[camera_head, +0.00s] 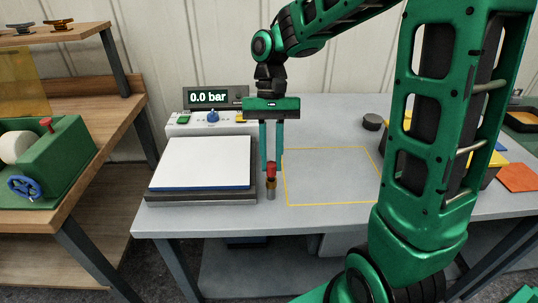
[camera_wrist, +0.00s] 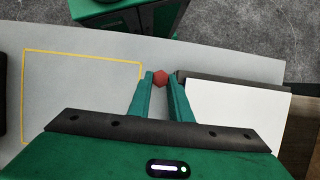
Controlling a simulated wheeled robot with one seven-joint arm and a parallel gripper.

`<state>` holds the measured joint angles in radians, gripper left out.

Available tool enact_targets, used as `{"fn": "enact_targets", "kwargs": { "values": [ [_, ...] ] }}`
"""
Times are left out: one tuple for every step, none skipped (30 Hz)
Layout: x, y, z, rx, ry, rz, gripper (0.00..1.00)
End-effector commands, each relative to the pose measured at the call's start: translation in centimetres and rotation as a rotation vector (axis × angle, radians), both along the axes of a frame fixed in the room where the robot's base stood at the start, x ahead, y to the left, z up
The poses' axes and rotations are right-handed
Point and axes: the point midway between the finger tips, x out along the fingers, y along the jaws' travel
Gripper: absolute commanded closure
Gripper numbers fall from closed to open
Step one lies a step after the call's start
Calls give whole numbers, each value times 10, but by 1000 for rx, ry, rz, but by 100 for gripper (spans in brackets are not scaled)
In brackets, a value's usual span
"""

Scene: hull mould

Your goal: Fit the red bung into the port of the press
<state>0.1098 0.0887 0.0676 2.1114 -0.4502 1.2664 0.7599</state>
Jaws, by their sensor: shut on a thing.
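The red bung (camera_head: 271,168) is upright between the fingertips of my gripper (camera_head: 271,163), which is shut on it. In the wrist view the bung's red hexagonal head (camera_wrist: 160,78) shows between the two fingers (camera_wrist: 160,82). Below the red head is a brass-coloured part, and below that a grey stub (camera_head: 271,193), apparently the port, at the right side of the press (camera_head: 200,197). The bung is in line above the stub. I cannot tell whether the brass part belongs to bung or port, or how deep the bung sits.
A white slab (camera_head: 201,162) lies on the press. Behind it a display (camera_head: 209,97) reads 0.0 bar, above a blue knob (camera_head: 212,116). A yellow outline (camera_head: 333,204) marks clear table to the right. A dark round object (camera_head: 372,122) stands farther back.

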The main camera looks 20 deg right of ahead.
Motion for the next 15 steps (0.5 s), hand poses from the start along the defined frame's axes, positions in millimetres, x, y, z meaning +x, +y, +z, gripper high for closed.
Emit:
{"fn": "enact_targets", "kwargs": {
  "values": [
    [0, 0, -1, 0, 1, 0, 100],
    [0, 0, -2, 0, 1, 0, 100],
    [0, 0, -3, 1, 1, 1, 100],
    [0, 0, -3, 1, 1, 1, 100],
    [0, 0, -4, 1, 1, 1, 100],
    [0, 0, -5, 0, 0, 1, 100],
    [0, 0, -6, 0, 0, 1, 100],
    [0, 0, -6, 0, 0, 1, 100],
    [0, 0, -7, 0, 0, 1, 100],
    [0, 0, -8, 0, 0, 0, 100],
    [0, 0, -8, 0, 0, 0, 100],
    [0, 0, -9, 0, 0, 0, 100],
    [0, 0, -10, 0, 0, 0, 100],
    [0, 0, -10, 0, 0, 0, 100],
    [0, 0, -11, 0, 0, 0, 100]
  ]
}}
